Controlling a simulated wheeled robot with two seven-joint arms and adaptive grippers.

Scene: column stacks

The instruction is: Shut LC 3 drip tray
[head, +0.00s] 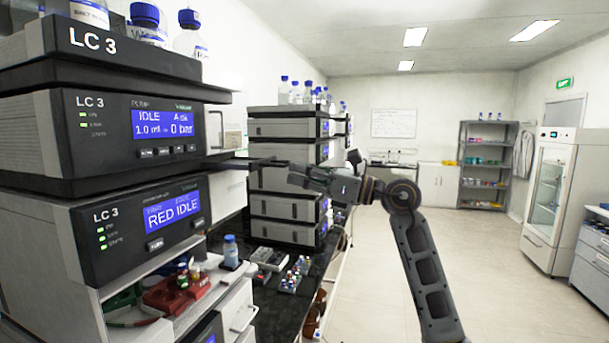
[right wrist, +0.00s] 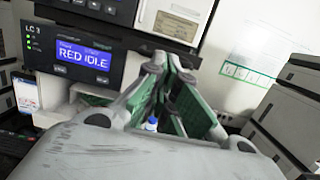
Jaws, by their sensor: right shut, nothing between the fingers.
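The LC 3 stack (head: 120,125) stands at the left of the head view, its label on several modules. My right gripper (head: 262,162) is shut and empty, pointing left toward the stack at that height. Its green-padded fingers meet at the tips in the right wrist view (right wrist: 172,62); contact is unclear. My left gripper is not in view.
Bottles (head: 190,38) stand on top of the stack. Another stack (head: 285,205) stands behind on the dark bench. The floor at right is clear.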

